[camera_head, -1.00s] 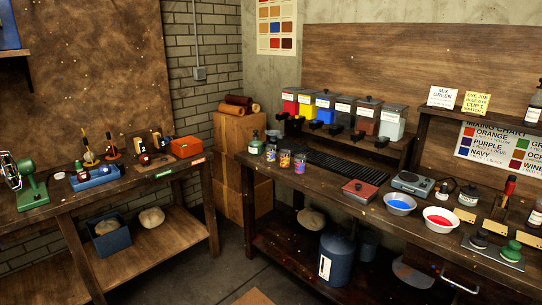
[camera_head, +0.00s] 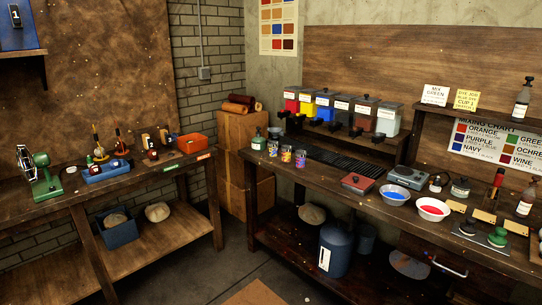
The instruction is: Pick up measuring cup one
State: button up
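No cup with a readable number one shows. Three small jar-like cups with coloured bands, a nearer one (camera_head: 300,158), a middle one (camera_head: 286,153) and a farther one (camera_head: 272,147), stand in a row near the left end of the right workbench (camera_head: 330,190). They are too small for me to read any markings. A bowl with blue contents (camera_head: 395,195) and a bowl with red contents (camera_head: 433,208) sit farther right on the same bench. My gripper is not in view.
A yellow sign (camera_head: 466,99) reading "CUP 1" stands on the raised shelf. Coloured dispensers (camera_head: 325,105) stand at the bench's back. A red flat box (camera_head: 358,183) and a scale (camera_head: 406,178) lie on the bench. The left workbench (camera_head: 130,185) holds tools. Floor (camera_head: 225,270) shows between benches.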

aim_at(273, 146)
jog(key=k, duration=0.4)
jog(key=u, duration=0.6)
jog(key=i, duration=0.95)
jog(key=u, duration=0.8)
jog(key=i, duration=2.15)
jog(key=z, duration=0.35)
